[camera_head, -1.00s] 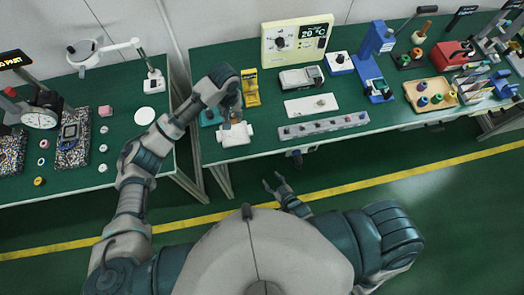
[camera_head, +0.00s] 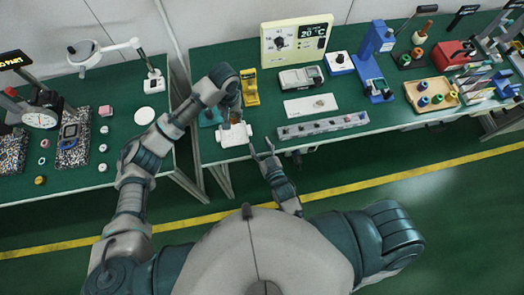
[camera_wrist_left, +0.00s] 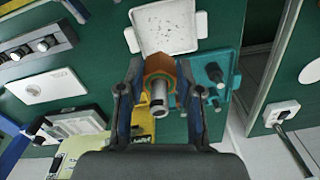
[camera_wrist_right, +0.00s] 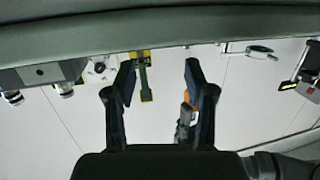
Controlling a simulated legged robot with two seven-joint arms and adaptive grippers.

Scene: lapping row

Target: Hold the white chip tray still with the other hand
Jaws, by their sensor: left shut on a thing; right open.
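The white chip tray (camera_head: 234,140) lies near the front left corner of the middle bench. In the left wrist view the tray (camera_wrist_left: 158,40) shows dark specks on its floor. My left gripper (camera_head: 233,118) is over the tray's back part. In the left wrist view it (camera_wrist_left: 161,98) is shut on an orange-brown piece with a grey metal cylinder (camera_wrist_left: 158,94). My right gripper (camera_head: 262,148) is open and empty by the bench's front edge, just right of the tray and apart from it. In the right wrist view its fingers (camera_wrist_right: 158,85) are spread; the tray is not clearly seen there.
A grey strip with several knobs (camera_head: 322,126) lies right of the tray, with a white plate (camera_head: 311,106) behind it. A yellow device (camera_head: 250,88) stands behind the tray. A teal tray (camera_wrist_left: 216,75) lies beside it. A gap separates this bench from the left one.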

